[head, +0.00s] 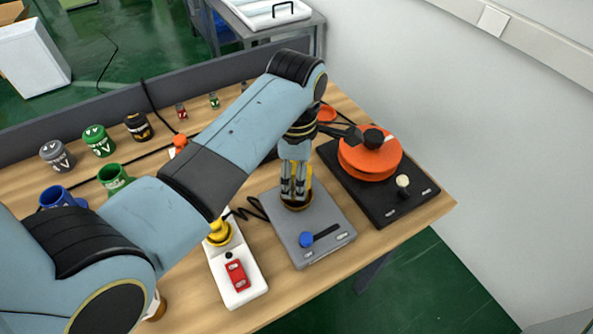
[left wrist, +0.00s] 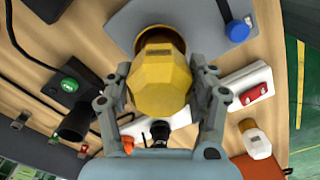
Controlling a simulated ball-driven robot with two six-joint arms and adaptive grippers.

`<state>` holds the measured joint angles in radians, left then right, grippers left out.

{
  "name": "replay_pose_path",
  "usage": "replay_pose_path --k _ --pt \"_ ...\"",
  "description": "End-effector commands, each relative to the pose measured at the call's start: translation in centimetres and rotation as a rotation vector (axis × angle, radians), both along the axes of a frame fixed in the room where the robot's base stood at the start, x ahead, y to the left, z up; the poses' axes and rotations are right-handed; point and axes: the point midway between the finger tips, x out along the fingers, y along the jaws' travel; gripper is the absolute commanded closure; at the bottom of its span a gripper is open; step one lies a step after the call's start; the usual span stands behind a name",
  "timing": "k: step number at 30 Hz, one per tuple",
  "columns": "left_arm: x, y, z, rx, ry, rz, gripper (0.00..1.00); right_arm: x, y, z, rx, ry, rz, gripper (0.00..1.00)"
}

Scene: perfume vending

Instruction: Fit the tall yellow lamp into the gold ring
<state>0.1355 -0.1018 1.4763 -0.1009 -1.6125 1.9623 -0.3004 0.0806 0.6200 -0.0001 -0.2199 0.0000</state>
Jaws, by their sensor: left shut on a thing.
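The tall yellow lamp (left wrist: 160,80) is a faceted yellow body between the fingers of my left gripper (left wrist: 160,105) in the left wrist view. In the head view, my left gripper (head: 293,188) points down over the grey base plate (head: 318,240), shut on the lamp, and its fingers hide most of it. The gold ring (head: 297,205) is at the back of that plate, right below the fingers. In the left wrist view, the ring (left wrist: 148,37) shows as a brown-gold rim behind the lamp's end. I cannot tell how deep the lamp sits in it. My right gripper is not in view.
A black base with orange discs (head: 370,158) stands close on the right. A white base (head: 238,280) with a red switch and a yellow part (head: 219,235) is on the left. The grey plate has a blue knob (head: 306,239). Cups and jars stand at the far left.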

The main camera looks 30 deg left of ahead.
Motion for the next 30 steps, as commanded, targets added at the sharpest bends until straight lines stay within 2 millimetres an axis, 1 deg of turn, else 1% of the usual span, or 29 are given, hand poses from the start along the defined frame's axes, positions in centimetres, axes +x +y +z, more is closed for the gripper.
replay_pose_path --k 18,26,27,30 --pt "0.0 0.0 -1.2 0.000 -0.001 0.000 0.80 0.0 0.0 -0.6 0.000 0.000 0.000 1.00" --pt "0.0 0.0 -1.2 0.000 -0.001 0.000 0.80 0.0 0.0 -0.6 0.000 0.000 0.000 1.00" --pt "0.0 0.0 -1.2 0.000 -0.001 0.000 0.40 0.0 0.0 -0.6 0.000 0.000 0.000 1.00" --pt "0.0 0.0 -1.2 0.000 -0.001 0.000 0.27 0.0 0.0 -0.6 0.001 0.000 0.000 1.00"
